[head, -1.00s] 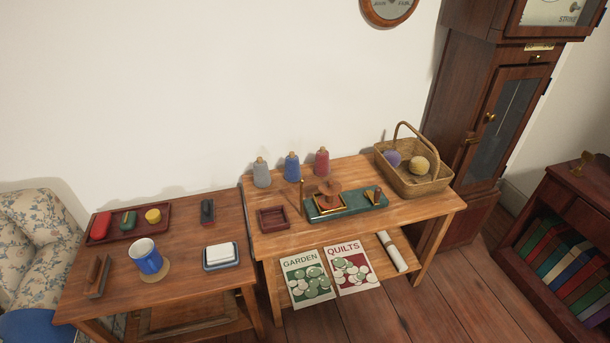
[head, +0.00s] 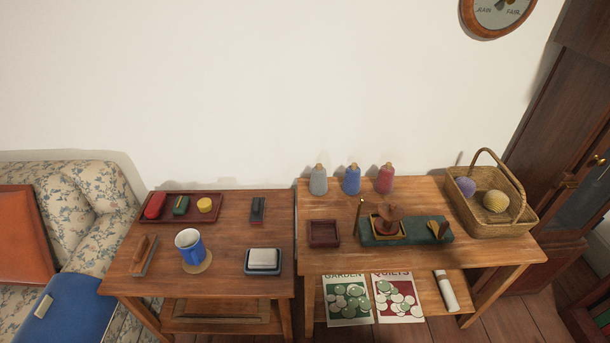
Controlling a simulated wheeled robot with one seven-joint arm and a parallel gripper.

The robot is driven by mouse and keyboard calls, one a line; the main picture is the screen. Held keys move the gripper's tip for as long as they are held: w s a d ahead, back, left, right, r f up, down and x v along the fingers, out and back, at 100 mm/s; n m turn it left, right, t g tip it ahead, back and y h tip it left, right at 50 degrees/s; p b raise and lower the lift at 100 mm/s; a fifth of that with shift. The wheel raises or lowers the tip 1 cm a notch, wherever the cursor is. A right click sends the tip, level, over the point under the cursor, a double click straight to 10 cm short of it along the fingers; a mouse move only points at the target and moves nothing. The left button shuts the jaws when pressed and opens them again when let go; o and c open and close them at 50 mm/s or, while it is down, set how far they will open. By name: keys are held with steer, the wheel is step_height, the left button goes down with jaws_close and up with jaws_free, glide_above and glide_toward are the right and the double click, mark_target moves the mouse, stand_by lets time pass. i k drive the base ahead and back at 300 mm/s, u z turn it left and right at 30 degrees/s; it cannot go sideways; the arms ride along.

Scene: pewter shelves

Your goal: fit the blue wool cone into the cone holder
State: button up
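The blue wool cone (head: 351,181) stands upright at the back of the right-hand table, between a grey cone (head: 319,181) and a red cone (head: 385,179). In front of them lies a green board (head: 410,238) carrying a square brass-edged frame with a brown wooden piece (head: 390,222) on it and a thin upright peg (head: 360,213) at its left end. A small empty dark red square tray (head: 323,234) sits left of the board. I cannot tell for sure which of these is the cone holder. My gripper is not in view.
A wicker basket (head: 527,219) with purple and yellow wool balls stands at the table's right end. The left table (head: 222,226) holds a red tray, a blue mug (head: 190,247), a brush and a dish. A sofa is at left, a tall clock at right.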

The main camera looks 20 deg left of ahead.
mark_target(336, 236)
steer(key=u, duration=0.6)
steer(key=i, duration=0.95)
steer(key=u, duration=0.5)
